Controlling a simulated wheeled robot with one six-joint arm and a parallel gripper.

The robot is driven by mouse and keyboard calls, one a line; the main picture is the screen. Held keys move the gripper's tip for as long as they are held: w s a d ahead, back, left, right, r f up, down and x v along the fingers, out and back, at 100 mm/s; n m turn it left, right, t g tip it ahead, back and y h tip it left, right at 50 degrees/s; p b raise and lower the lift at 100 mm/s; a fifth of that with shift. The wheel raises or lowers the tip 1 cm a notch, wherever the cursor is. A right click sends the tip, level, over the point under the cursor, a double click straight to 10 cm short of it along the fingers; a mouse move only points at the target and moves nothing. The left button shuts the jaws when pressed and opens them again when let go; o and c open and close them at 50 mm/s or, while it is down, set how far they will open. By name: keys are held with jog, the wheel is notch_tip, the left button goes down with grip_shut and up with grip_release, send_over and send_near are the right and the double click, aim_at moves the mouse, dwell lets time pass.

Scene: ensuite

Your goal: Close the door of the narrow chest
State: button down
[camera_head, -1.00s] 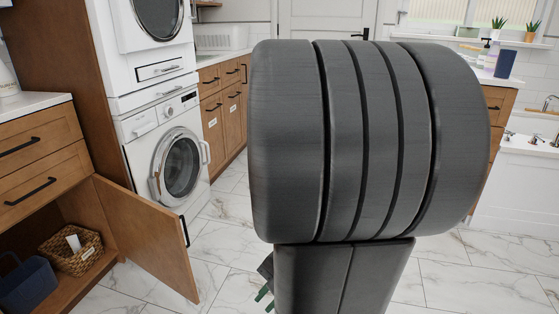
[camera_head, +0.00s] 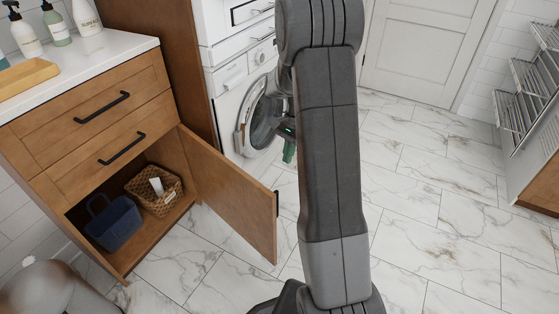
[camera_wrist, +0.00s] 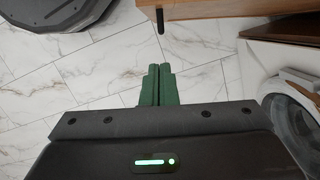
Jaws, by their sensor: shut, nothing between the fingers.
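The narrow chest (camera_head: 110,95) is a wooden cabinet with drawers above and an open compartment below, at the left of the head view. Its door (camera_head: 232,195) stands wide open, hinged on the compartment's right side, with a dark handle at its free edge. In the wrist view the door's edge (camera_wrist: 225,10) and dark handle (camera_wrist: 160,20) show at the top. My gripper (camera_head: 289,150) is beyond the door, partly hidden by my arm. In the wrist view its green fingers (camera_wrist: 158,85) are together and empty, apart from the door.
A basket (camera_head: 154,190) and a blue caddy (camera_head: 112,224) sit inside the compartment. A washing machine (camera_head: 232,95) with a round door stands behind, close to my gripper. A rounded bin-like object (camera_head: 60,290) is at the lower left. The marble floor (camera_head: 430,220) is clear to the right.

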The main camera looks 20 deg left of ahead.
jog(key=s+f+b, duration=0.1)
jog(key=f, duration=0.2)
jog(key=s+a+f+b, duration=0.1)
jog(key=s+f, duration=0.1)
jog(key=s+f+b, duration=0.1)
jog(key=f, duration=0.2)
jog(key=shift+s+a+f, duration=0.25)
jog(key=shift+f, duration=0.1)
jog(key=shift+s+a+b, duration=0.2)
jog(key=shift+s+b, duration=0.2)
jog(key=shift+s, duration=0.2)
jog(key=shift+s+r, duration=0.1)
